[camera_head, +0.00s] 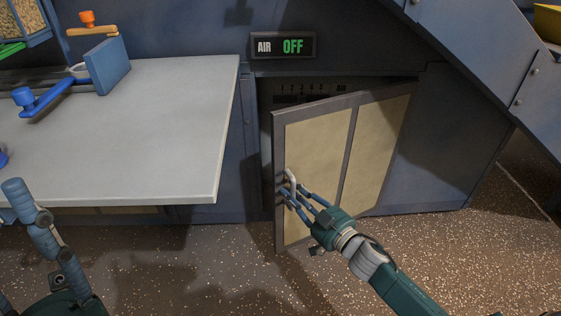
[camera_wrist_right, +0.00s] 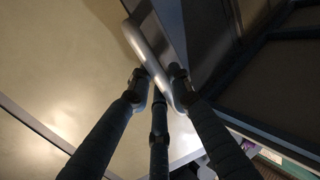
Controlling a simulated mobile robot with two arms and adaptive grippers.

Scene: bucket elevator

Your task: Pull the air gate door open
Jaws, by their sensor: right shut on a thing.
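The air gate door (camera_head: 318,150) is a tan, two-panel door with a dark grey frame. It stands partly open, its left edge swung out from the blue cabinet, with a dark gap behind it. A pale bar handle (camera_head: 291,184) sits near its left edge. My right gripper (camera_head: 290,196) is shut on the handle; in the right wrist view its fingers (camera_wrist_right: 155,90) close around the handle bar (camera_wrist_right: 152,58).
A sign (camera_head: 283,46) above the opening reads "AIR OFF". A grey table (camera_head: 140,130) juts out left of the door, with a blue lever (camera_head: 45,100) on it. A sloping blue panel (camera_head: 480,60) is at right. Speckled floor (camera_head: 460,260) in front is clear.

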